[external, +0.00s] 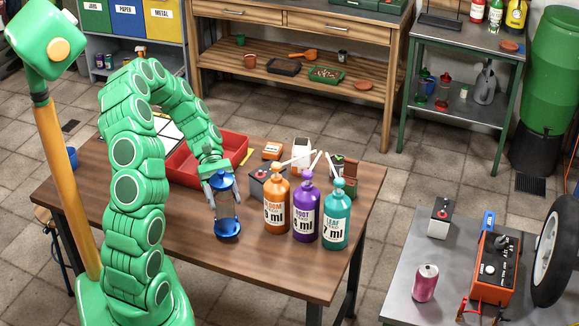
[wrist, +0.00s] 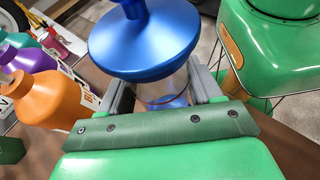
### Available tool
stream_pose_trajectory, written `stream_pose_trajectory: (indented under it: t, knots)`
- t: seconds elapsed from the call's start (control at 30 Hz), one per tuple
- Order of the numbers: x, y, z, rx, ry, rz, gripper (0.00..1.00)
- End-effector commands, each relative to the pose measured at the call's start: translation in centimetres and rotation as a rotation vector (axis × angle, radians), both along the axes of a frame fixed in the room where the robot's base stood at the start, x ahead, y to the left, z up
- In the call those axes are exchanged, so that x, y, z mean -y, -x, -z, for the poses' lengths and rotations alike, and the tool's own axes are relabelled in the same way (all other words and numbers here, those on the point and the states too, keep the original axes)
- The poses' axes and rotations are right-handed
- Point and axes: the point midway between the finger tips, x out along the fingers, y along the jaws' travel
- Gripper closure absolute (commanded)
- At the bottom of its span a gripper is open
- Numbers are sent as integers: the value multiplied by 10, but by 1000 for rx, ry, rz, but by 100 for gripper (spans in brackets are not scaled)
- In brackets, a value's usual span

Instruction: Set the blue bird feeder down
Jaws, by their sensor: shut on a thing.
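I cannot tell whether the dish touches the table. In the wrist view, the feeder's blue part (wrist: 145,40) fills the top middle, and the clear tube shows between the fingers of my gripper (wrist: 163,88).
Orange (external: 276,207), purple (external: 306,213) and teal (external: 337,217) bottles stand close to the feeder's right. A red tray (external: 240,150) and a small dark box (external: 262,178) are behind it. The table's front right is bare.

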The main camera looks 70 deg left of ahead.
Motion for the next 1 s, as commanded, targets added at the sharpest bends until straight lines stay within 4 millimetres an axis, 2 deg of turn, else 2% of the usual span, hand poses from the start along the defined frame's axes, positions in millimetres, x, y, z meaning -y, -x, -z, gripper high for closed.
stream_pose_trajectory:
  t: [0.17,0.4,0.63,0.83,1.0]
  knots:
    - [-8,-13,-14,1,5,-209,100]
    - [-33,-32,-34,-3,8,-489,100]
    - [-55,-41,-48,-5,10,-651,100]
    - [-60,-44,-44,-8,14,-686,100]
    - [-59,-43,-24,-11,17,-683,100]
